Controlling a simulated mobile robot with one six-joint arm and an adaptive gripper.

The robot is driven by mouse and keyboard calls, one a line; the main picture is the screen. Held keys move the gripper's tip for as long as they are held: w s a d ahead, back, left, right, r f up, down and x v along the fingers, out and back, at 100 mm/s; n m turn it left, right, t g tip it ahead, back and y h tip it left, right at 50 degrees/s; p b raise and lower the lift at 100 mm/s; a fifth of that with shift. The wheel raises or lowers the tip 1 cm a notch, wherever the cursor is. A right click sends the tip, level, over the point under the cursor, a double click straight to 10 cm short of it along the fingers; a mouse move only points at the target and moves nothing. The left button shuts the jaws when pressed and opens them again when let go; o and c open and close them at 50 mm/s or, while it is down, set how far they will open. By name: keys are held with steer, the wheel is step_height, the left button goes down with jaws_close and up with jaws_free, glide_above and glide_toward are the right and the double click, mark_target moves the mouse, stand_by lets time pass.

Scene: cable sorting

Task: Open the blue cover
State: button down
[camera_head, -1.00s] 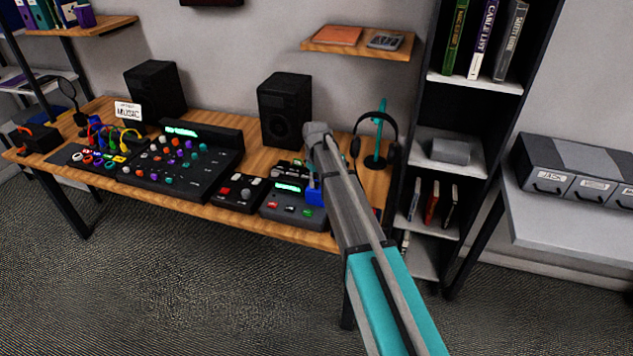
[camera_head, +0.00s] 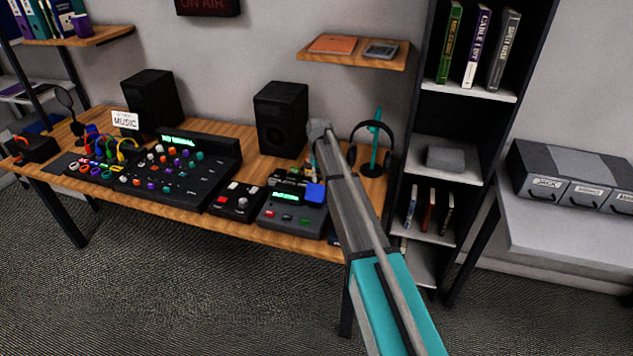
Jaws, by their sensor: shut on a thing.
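The blue cover (camera_head: 316,193) sits at the right rear of a grey device (camera_head: 290,215) with a green display, on the wooden desk. It shows as a bright blue square face; its exact angle is hard to tell at this size. My arm reaches over the desk from the lower right and bends down at its far end. My gripper (camera_head: 311,172) is small and mostly hidden behind my own arm, right at the blue cover. It is shut on the cover, though the fingertips' contact is not clearly visible.
A small device (camera_head: 238,200) and a large mixer (camera_head: 180,175) stand left on the desk. Two black speakers (camera_head: 281,118) stand behind, and a headphone stand (camera_head: 375,150) is to the right. A wall shelf (camera_head: 355,53) hangs above; a black bookcase (camera_head: 468,92) stands right.

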steer(key=w+d+f+b, duration=0.2)
steer(key=w+f+b, duration=0.2)
steer(key=w+b, duration=0.1)
steer(key=shift+w+d+f, duration=0.2)
steer(key=shift+w+d, duration=0.05)
steer(key=shift+s+d+f+b, duration=0.15)
steer(key=shift+d+f+b, duration=0.1)
steer(key=shift+b, duration=0.2)
stand_by(0.4)
steer(key=c, duration=0.7)
jaws_free()
steer(key=shift+d, duration=0.1)
steer(key=shift+o, duration=1)
steer(key=shift+f, duration=0.15)
steer(key=shift+w+a+f, duration=0.4)
steer(key=shift+a+f, duration=0.05)
steer(key=shift+a, duration=0.05)
steer(key=shift+r, duration=0.15)
steer(key=shift+w+d, duration=0.1)
steer(key=shift+w, duration=0.1)
